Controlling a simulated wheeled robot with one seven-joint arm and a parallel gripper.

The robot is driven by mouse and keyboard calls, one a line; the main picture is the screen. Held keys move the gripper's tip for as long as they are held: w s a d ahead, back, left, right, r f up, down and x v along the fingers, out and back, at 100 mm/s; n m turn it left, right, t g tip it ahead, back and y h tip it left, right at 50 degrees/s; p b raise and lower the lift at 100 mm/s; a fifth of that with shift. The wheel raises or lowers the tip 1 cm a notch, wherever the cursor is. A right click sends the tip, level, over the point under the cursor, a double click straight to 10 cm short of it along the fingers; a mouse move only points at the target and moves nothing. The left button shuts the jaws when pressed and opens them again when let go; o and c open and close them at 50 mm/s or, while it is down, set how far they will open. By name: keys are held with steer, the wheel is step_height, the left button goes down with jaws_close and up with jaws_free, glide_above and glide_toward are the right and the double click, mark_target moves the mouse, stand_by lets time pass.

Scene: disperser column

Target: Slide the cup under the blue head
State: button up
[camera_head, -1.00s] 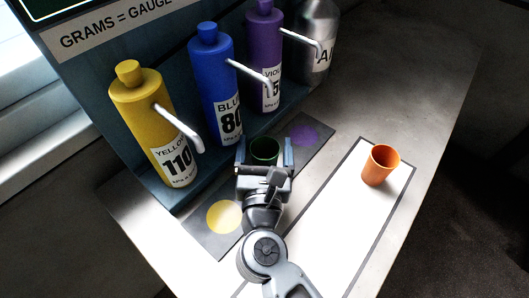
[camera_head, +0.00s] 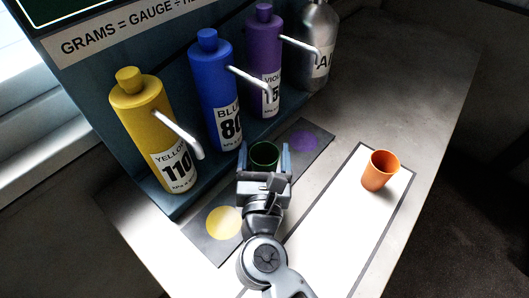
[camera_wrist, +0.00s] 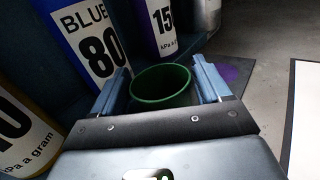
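The green cup (camera_head: 264,153) stands upright on the dark strip, in front of the blue bottle (camera_head: 215,90) labelled 80. My gripper (camera_head: 264,158) has a finger on each side of the cup, and both look in contact with it. The wrist view shows the cup (camera_wrist: 160,85) between the two fingers (camera_wrist: 162,84), its inside empty. The blue head's silver spout (camera_head: 250,78) reaches out above; its tip shows higher in the head picture than the cup. I cannot tell whether it is exactly over the cup. The floor spot beneath the cup is hidden.
The yellow bottle (camera_head: 150,130) and violet bottle (camera_head: 264,60) flank the blue one, with a silver bottle (camera_head: 320,45) beyond. The dark strip (camera_head: 312,155) carries a yellow spot (camera_head: 224,222) and a violet spot (camera_head: 303,141). An orange cup (camera_head: 380,171) stands on the white mat (camera_head: 335,225).

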steer(key=shift+o, duration=0.9)
steer(key=s+b, duration=0.1)
steer(key=s, duration=0.6)
steer(key=shift+s, duration=0.4)
steer(key=shift+c, duration=0.5)
